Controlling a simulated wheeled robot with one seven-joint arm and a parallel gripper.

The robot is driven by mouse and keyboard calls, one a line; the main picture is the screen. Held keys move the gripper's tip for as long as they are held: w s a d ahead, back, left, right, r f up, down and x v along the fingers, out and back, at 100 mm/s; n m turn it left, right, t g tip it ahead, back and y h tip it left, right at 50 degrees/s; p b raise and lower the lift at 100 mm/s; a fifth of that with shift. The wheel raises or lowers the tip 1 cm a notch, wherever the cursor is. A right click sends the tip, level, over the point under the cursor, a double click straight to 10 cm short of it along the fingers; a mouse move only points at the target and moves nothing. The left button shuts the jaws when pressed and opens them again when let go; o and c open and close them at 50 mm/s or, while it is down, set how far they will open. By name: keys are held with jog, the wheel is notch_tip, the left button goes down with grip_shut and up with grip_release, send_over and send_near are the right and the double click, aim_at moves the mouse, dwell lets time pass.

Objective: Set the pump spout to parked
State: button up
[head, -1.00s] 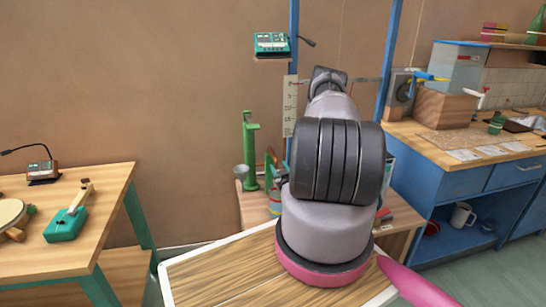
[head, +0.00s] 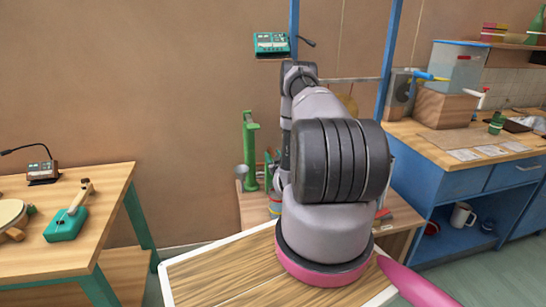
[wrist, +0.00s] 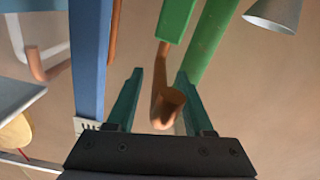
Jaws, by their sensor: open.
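The green pump (head: 250,150) stands on a low wooden bench behind my arm in the head view. In the wrist view its green body (wrist: 208,40) runs up the picture. A copper-brown spout (wrist: 161,85) comes off a green part and ends in an open mouth. My gripper (wrist: 159,74) is open, with one teal finger on each side of the spout. The spout appears between the fingers, with gaps on both sides; I cannot tell how deep it sits. My arm hides the gripper in the head view.
A grey metal cup (wrist: 275,12) is beside the pump, also visible in the head view (head: 241,170). A blue post (wrist: 90,55) stands close to my left finger in the wrist view. A teal device (head: 271,43) sits on a small shelf above.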

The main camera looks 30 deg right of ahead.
grip_shut()
dwell(1.4)
